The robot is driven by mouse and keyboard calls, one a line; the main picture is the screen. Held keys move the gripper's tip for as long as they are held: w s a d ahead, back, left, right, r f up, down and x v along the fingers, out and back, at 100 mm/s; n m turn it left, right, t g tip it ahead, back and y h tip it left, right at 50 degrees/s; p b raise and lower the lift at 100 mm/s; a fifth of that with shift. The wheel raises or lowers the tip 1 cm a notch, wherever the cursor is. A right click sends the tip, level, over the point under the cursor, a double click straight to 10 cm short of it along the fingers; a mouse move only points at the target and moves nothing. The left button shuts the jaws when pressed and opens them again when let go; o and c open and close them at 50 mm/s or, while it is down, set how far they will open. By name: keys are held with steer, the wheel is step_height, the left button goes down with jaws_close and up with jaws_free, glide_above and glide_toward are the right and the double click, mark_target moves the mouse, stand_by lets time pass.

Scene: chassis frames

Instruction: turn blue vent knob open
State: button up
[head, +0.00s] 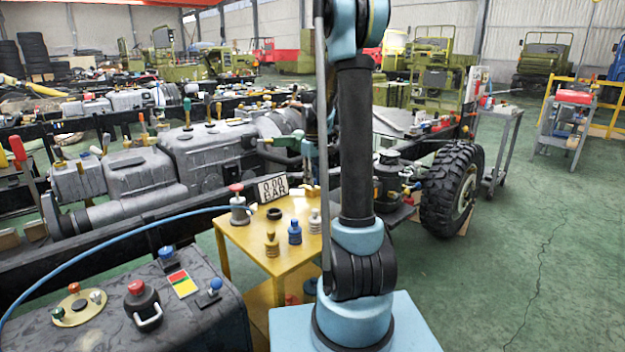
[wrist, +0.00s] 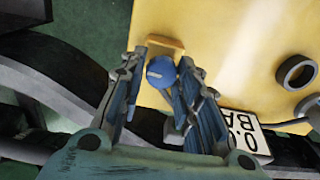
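A round blue knob (wrist: 161,70) shows in the wrist view between the tips of my gripper (wrist: 163,72), beside a small yellow bracket at the edge of the yellow table (wrist: 225,35). The two fingers stand apart, one on each side of the knob. I cannot tell whether either finger touches it. In the head view my arm hides this knob and most of the gripper, which is beyond the yellow table (head: 245,240). Other blue-topped knobs (head: 166,254) (head: 215,284) are on the dark tank (head: 200,320) at the lower left.
A sign reading 0.00 BAR (head: 272,188) stands at the table's far edge, close to my gripper. A black ring (wrist: 295,72) and several small fittings sit on the table. A blue hose (head: 130,226) crosses the left.

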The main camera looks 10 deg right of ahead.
steer(key=shift+o, duration=1.2)
step_height(320, 180, up, 12)
step_height(320, 180, up, 5)
steer(key=m, duration=1.1)
step_height(320, 180, down, 17)
steer(key=shift+c, duration=0.6)
